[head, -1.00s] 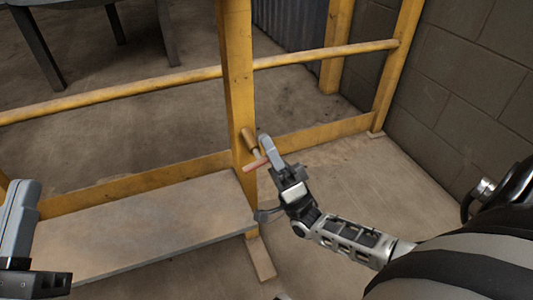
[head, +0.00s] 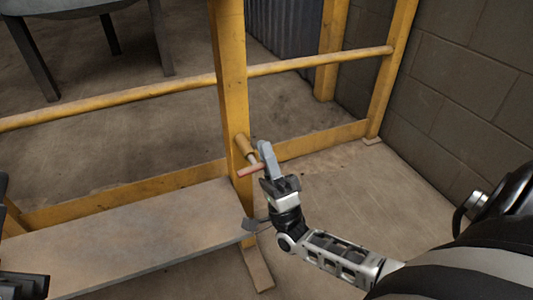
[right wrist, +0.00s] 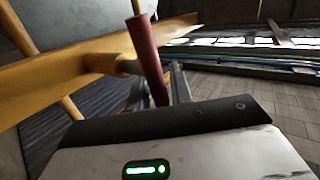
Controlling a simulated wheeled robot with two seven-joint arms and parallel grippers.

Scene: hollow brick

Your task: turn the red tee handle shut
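The red tee handle (head: 251,170) is a short bar on the end of a brass-coloured stem (head: 244,146) at the yellow post. My right gripper (head: 266,158) is at the bar's right end, with a grey finger in front of the stem. In the right wrist view the red bar (right wrist: 147,50) stands nearly upright between my right gripper's fingers (right wrist: 159,88), close to both. I cannot tell whether they press on it. Only a dark part of my left arm's end (head: 20,285) shows at the lower left edge; its fingers cannot be made out.
The yellow post (head: 232,90) and its rail (head: 130,97) stand just behind the handle. A grey board (head: 130,235) lies low at the left. A block wall (head: 460,100) closes off the right side. The floor between post and wall is clear.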

